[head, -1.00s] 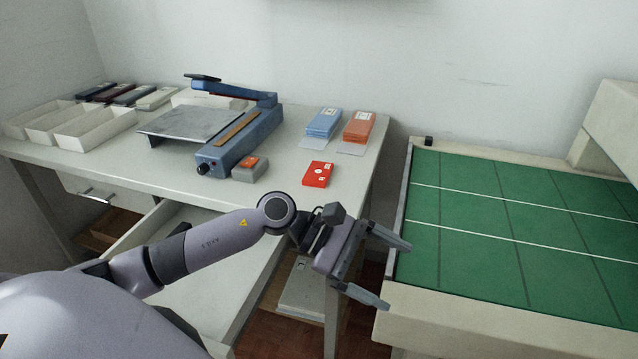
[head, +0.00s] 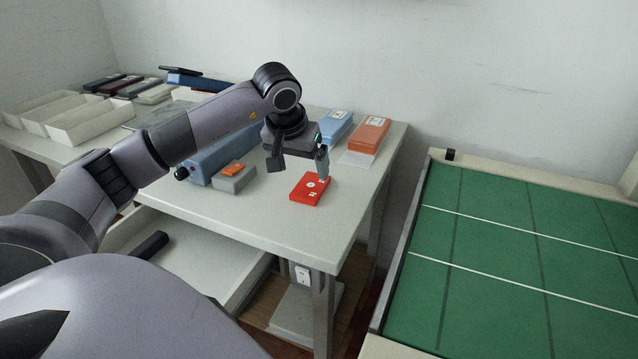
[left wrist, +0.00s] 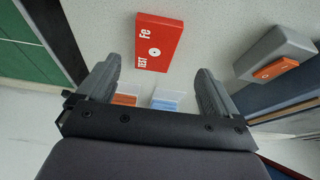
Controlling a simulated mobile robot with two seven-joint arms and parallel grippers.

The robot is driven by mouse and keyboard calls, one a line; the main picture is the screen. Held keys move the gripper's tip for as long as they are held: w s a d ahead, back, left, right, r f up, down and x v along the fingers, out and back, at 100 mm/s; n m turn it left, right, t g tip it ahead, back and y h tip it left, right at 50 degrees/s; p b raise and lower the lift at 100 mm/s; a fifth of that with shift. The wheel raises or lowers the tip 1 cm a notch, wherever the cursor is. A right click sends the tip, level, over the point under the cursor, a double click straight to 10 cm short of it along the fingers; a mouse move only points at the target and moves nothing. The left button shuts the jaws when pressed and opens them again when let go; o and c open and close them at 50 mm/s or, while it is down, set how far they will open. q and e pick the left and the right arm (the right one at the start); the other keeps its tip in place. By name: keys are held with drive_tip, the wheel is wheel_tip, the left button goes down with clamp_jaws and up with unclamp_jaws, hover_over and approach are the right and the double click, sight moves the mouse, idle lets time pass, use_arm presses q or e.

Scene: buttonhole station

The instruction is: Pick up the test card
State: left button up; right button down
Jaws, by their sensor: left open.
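The test card (head: 309,191) is a red block with white marks, lying flat near the front edge of the table. In the left wrist view the test card (left wrist: 159,44) reads "TEST" and "Fe" and lies beyond my fingertips, roughly in line with the gap between them. My left gripper (head: 299,168) is open and empty, above and just behind the card. In the left wrist view both fingers of the left gripper (left wrist: 154,80) stand apart and do not touch the card. My right gripper is not in view.
A grey box with an orange top (head: 234,178) sits left of the card, beside a blue sealing machine (head: 205,160). Blue packs (head: 337,127) and an orange pack (head: 369,135) stand behind. White trays (head: 85,122) are far left. A drawer is open below the table.

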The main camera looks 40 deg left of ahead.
sight(309, 187)
use_arm(q)
drive_tip(key=x, duration=0.3)
drive_tip(key=d+x, duration=0.1)
drive_tip(key=x, duration=0.1)
drive_tip(key=shift+s, duration=0.15)
drive_tip(key=shift+w+a+f, duration=0.15)
drive_tip(key=shift+w+f, duration=0.1)
drive_tip(key=shift+f, duration=0.35)
drive_tip(key=c, duration=1.2)
